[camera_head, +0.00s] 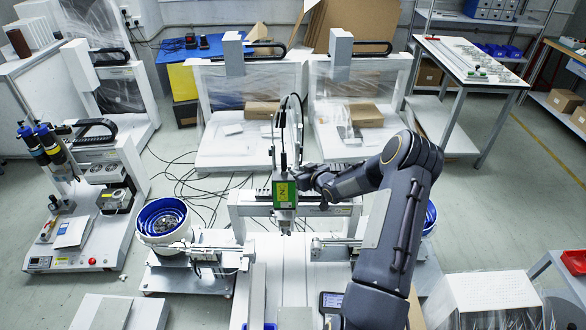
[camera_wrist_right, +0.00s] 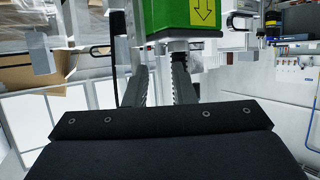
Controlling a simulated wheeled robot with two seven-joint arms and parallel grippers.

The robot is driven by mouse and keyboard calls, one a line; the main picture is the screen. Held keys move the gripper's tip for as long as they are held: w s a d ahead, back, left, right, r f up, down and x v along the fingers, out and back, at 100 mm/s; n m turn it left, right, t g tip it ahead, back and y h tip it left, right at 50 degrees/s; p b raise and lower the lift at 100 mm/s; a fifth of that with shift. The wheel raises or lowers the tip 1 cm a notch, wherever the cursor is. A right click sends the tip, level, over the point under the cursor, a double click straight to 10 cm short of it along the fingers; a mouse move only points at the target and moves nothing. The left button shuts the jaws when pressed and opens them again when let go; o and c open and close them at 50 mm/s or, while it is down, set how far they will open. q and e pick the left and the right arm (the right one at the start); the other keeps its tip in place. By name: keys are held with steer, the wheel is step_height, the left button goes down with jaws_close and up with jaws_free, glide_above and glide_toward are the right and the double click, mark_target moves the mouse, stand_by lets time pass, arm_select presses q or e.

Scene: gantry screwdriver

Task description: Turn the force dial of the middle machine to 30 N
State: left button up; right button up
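The middle machine (camera_head: 237,208) stands in front of me with a green driver head (camera_head: 284,194) bearing a yellow label. In the right wrist view the green head (camera_wrist_right: 160,14) is close up, with a yellow down-arrow label (camera_wrist_right: 204,10). My right gripper (camera_head: 302,180) is just right of the green head. In its wrist view the two fingers (camera_wrist_right: 160,82) are apart, with tips near the collar; contact is unclear. My left gripper is not in view.
A blue-rimmed bowl feeder (camera_head: 163,222) stands left of the machine, and another is partly hidden behind my right arm. A small display (camera_head: 331,301) sits at the front. Another screwdriver machine (camera_head: 80,220) stands at left. Cables (camera_head: 190,180) lie on the floor behind.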

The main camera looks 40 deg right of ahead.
mark_target(290, 167)
steer(key=shift+x, duration=2.4)
steer(key=shift+c, duration=0.2)
jaws_close()
steer(key=shift+f, duration=0.1)
